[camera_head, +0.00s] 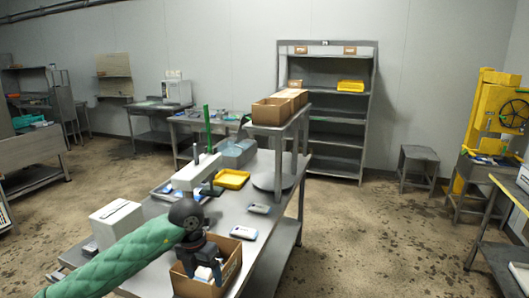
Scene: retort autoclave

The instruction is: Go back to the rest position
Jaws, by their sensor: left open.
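My left arm, in a green quilted sleeve, comes in from the lower left of the head view. My left gripper (204,268) is dark and points down over an open cardboard box (229,272) at the near end of the steel table (262,229). The jaws are open. A white item (206,274) shows in the box beside the fingers; I cannot tell whether they touch it. The fingertips are partly hidden. My right gripper is not in view.
Two small white-and-dark devices (244,233) (258,209) lie on the table. A yellow tray (232,179), a green post (208,130) and a white box (117,222) stand farther left or back. A raised shelf (284,127) holds cardboard boxes.

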